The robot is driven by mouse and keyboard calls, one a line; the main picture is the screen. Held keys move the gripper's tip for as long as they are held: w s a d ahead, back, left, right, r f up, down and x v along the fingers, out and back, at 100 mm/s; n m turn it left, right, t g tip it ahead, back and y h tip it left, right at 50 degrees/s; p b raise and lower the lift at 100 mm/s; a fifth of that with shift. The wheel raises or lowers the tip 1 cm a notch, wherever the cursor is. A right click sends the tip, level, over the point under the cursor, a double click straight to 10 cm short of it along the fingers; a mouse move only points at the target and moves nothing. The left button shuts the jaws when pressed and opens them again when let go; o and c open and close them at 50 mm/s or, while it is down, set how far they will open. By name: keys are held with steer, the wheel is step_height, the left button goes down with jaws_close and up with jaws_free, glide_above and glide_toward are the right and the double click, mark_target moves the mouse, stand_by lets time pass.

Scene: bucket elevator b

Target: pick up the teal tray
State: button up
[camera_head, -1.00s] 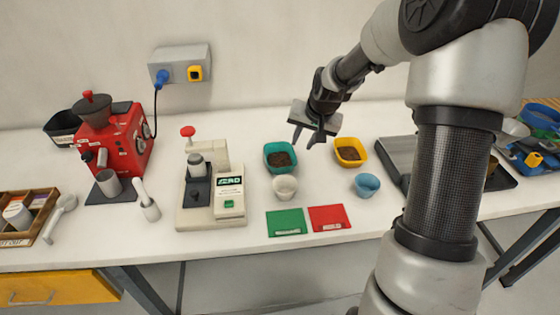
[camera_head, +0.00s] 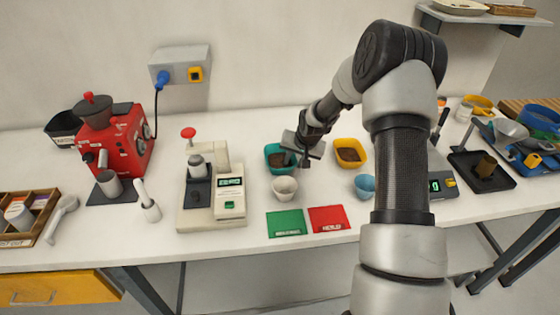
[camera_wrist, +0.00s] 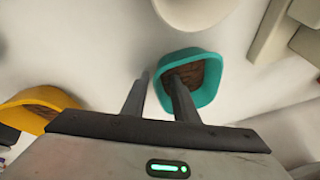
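The teal tray (camera_head: 269,157) stands on the white table, with dark brown material inside. It also shows in the wrist view (camera_wrist: 212,88). My gripper (camera_head: 293,160) is at the tray's right side in the head view and partly hides it. In the wrist view my gripper (camera_wrist: 158,78) is open. One finger reaches over the inside of the tray and the other is outside its near-left wall, with the rim between them. I cannot tell whether either finger touches the tray.
A white cup (camera_head: 284,188) stands just in front of the teal tray. A yellow tray (camera_head: 350,142) is to its right, and a blue cup (camera_head: 365,186) stands nearer. Green (camera_head: 287,223) and red (camera_head: 329,219) cards lie in front. A scale machine (camera_head: 213,195) is on the left.

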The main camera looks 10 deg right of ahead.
steer(key=shift+f, duration=0.1)
steer(key=shift+c, duration=0.3)
jaws_close()
stand_by(1.1)
